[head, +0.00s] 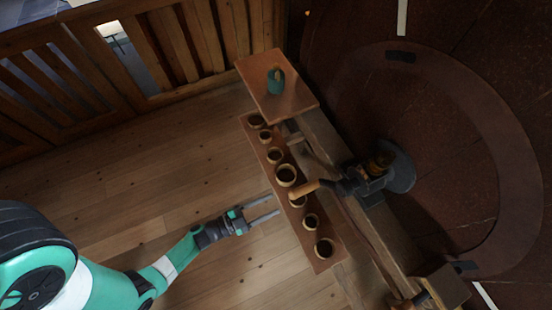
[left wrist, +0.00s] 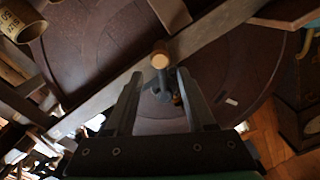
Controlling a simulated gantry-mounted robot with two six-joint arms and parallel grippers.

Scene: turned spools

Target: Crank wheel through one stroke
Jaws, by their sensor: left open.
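A crank with a wooden handle (head: 303,189) and a dark arm (head: 342,187) sits on the wooden beam in the head view. A grey disc (head: 400,172) is behind its brass-coloured hub. A large dark brown wheel-like disc with a paler ring (head: 490,130) fills the right side. My left gripper (head: 275,206) is open and empty, its fingers pointing at the handle from the left, with a gap. In the left wrist view the handle's round end (left wrist: 160,60) shows between the open fingertips (left wrist: 158,76), seemingly beyond them. My right gripper is not in view.
A narrow wooden rack (head: 325,262) with several round spools or cups runs beside the beam, close to my left fingertips. A small board (head: 250,75) at its far end holds a teal object (head: 276,82). A wooden railing (head: 60,75) stands at the back left. The plank floor (head: 150,150) looks clear.

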